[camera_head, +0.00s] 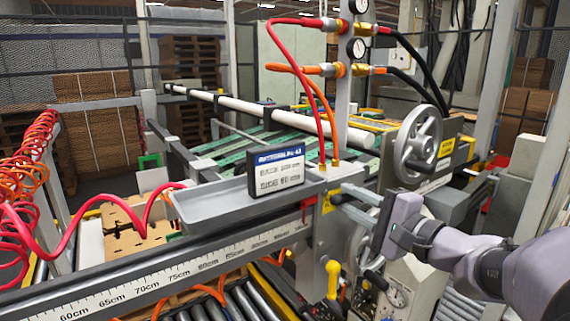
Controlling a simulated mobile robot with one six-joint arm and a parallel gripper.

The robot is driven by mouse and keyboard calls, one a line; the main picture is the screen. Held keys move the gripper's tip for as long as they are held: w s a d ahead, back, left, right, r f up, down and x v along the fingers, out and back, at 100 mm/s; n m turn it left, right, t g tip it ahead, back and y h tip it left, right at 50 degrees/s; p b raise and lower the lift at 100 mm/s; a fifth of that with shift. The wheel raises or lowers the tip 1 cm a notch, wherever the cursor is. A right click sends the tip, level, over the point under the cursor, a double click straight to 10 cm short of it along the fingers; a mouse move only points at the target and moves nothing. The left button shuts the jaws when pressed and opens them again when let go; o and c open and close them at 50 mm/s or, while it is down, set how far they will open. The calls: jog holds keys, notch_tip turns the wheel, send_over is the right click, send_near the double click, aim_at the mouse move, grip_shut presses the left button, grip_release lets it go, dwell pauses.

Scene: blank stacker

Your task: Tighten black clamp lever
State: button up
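My gripper (345,199) reaches in from the right with its fingers pointing left at the machine's side. The two grey fingers are apart, one above the other. A small black knob-like part (337,199) shows at the fingertips, by the yellow warning label; I cannot tell whether the fingers touch it. A black lever with a round end (375,280) sits lower on the machine, below my gripper. I cannot tell which of these two black parts is the clamp lever. My gripper and wrist hide part of the machine behind them.
A grey handwheel (417,143) stands just above my gripper.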

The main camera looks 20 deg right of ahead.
jog(key=shift+d+r+m+p, duration=0.15)
jog(key=shift+r+m+p, duration=0.45)
jog(key=shift+p, duration=1)
jog(key=shift+d+r+m+p, duration=0.1)
jog(key=shift+r+m+p, duration=0.15)
jog(key=shift+m+p, duration=1)
jog(key=m+p, duration=0.1)
jog(key=p, duration=0.2)
jog(key=r+m+p, duration=0.1)
jog(key=p, duration=0.3)
jog(key=shift+w+d+r+m+p, duration=0.2)
jog(key=shift+d+m+p, duration=0.1)
jog(key=shift+d+m, duration=0.1)
jog(key=s+d+r+m+p, duration=0.1)
jog(key=s+d+m+p, duration=0.5)
jog(key=m, duration=0.4)
jog(key=shift+s+d+p, duration=0.4)
jog(key=shift+s+p, duration=0.2)
jog(key=shift+r, duration=0.1)
